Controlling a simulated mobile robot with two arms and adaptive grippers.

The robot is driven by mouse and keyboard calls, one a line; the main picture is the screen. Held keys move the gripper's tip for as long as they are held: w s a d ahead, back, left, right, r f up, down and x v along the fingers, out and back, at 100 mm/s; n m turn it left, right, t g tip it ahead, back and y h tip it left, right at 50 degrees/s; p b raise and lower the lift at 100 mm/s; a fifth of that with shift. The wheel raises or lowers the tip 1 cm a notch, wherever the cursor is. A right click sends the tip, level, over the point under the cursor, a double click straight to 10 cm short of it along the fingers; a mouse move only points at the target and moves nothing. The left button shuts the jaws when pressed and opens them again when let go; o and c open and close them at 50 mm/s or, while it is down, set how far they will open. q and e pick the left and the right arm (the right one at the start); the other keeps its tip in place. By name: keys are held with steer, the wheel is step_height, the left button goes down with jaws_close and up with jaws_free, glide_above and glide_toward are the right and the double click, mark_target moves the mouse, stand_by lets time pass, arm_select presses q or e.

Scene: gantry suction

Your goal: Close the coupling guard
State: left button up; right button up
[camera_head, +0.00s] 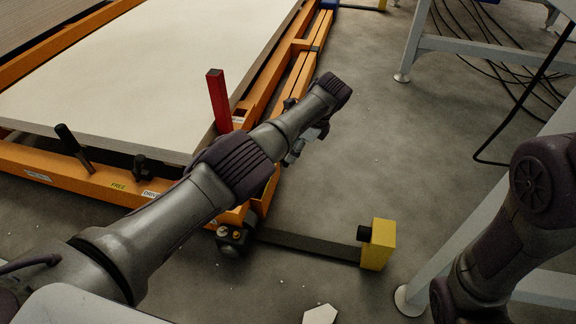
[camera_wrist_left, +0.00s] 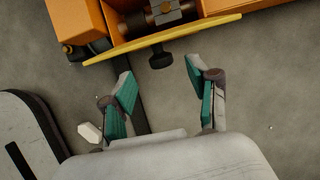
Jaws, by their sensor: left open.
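In the left wrist view, the coupling guard (camera_wrist_left: 205,30) is a yellow panel seen nearly edge-on, with a black knob (camera_wrist_left: 161,61) on its near side. Behind it, the orange housing (camera_wrist_left: 80,18) is open at the top, and the metal coupling (camera_wrist_left: 168,12) shows inside. My left gripper (camera_wrist_left: 160,82) is open and empty, its teal-padded fingers pointing toward the knob, with a gap between. In the head view my left gripper (camera_head: 304,148) is partly hidden by my left arm, and I cannot make out the guard there. My right gripper is out of view.
An orange frame (camera_head: 55,175) carries a large pale slab (camera_head: 150,60), with a red post (camera_head: 218,100) and black levers at its edge. A yellow block (camera_head: 378,245) stands on the floor. Grey table legs (camera_head: 415,45) and cables are at right.

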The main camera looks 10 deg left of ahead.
arm_select(q)
steer(key=b+x, duration=0.2)
steer(key=x, duration=0.3)
steer(key=shift+f, duration=0.15)
jaws_close()
